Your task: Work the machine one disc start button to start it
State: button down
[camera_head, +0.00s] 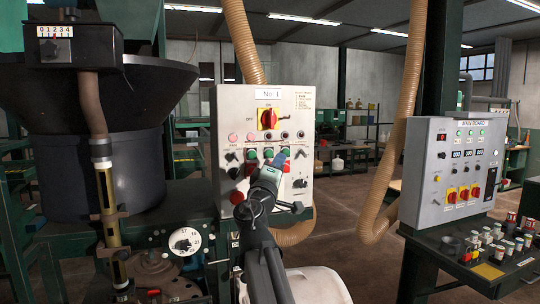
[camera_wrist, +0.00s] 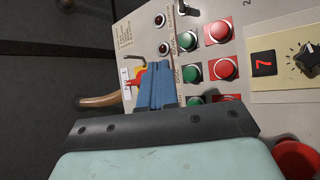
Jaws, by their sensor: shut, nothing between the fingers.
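The machine one panel (camera_head: 230,110), a pale cabinet marked "No 1", stands in the middle of the head view. Its green buttons sit in a row above red ones. In the wrist view the panel is turned sideways, and a green button (camera_wrist: 191,70) lies beside a small label that seems to read "DISC". A red button (camera_wrist: 225,68) is paired with it. My gripper (camera_head: 281,157) is shut and empty in front of the button row and covers part of it. Its blue fingertips (camera_wrist: 157,77) show close to the green buttons; I cannot tell whether they touch.
A red and yellow rotary switch (camera_head: 267,118) is above the buttons, and a red mushroom button (camera_head: 237,197) is low on the left. A corrugated hose (camera_head: 243,45) hangs behind. The main board (camera_head: 455,170) stands to the right.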

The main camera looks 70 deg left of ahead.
aim_at(270, 153)
jog(key=shift+a, duration=2.25)
jog(key=shift+a, duration=0.15)
jog(key=shift+a, duration=0.3)
